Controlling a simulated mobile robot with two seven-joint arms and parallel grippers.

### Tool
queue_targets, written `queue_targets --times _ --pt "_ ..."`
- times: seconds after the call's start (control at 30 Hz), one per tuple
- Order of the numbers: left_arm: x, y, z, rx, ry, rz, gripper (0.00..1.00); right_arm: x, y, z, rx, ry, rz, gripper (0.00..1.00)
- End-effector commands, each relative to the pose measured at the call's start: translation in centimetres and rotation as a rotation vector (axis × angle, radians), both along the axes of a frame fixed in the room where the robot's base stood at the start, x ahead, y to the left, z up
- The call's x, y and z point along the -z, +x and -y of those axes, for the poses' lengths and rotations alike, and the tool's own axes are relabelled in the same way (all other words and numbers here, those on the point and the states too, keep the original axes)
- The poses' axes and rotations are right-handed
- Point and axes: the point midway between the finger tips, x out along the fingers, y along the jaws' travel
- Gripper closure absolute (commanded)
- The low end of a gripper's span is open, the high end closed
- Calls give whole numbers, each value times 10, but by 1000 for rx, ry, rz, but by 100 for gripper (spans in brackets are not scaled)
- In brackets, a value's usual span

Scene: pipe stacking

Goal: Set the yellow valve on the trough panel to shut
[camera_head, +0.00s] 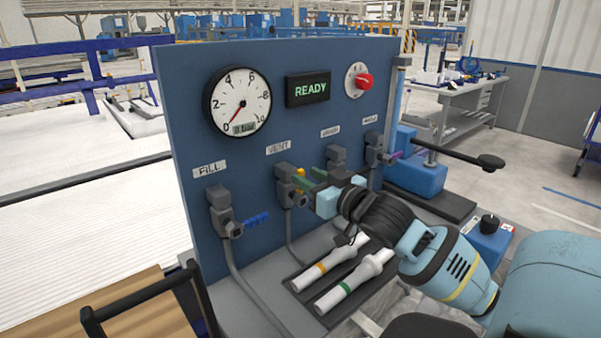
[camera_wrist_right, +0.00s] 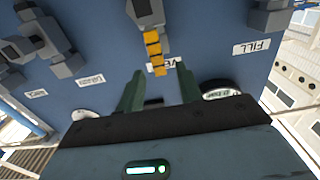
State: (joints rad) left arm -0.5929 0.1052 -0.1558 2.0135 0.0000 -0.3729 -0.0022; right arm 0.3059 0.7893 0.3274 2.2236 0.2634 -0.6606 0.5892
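The yellow valve (camera_head: 299,173) is on the blue panel (camera_head: 190,130) under the VENT label, second from the left, partly hidden by my right gripper. In the wrist view its yellow handle (camera_wrist_right: 154,52) extends from the grey valve body toward the VENT label. My right gripper (camera_head: 309,179) is in front of this valve. In the wrist view its two green fingers (camera_wrist_right: 158,92) are apart, one on each side of the handle's end. I see no contact between fingers and handle. My left gripper is not in view.
A blue-handled valve (camera_head: 256,219) stands left under FILL; two more valves stand right. Above are a gauge (camera_head: 238,102), needle near zero, a READY display (camera_head: 308,90) and a red knob (camera_head: 365,81). Two white pipes (camera_head: 355,280) lie below. A black lever (camera_head: 460,152) extends right.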

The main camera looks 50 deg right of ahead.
Motion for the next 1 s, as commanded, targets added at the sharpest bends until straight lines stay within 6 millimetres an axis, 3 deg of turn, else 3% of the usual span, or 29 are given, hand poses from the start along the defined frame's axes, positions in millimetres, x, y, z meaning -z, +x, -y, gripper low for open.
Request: queue_targets --times 0.3,0.67,0.97,1.0 --pt "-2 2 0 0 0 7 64 -1 30 3 0 0 2 65" --pt "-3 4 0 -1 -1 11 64 0 34 4 0 -1 0 65" --pt "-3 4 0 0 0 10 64 0 34 4 0 -1 0 100" --pt "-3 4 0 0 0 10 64 0 34 4 0 -1 0 100"
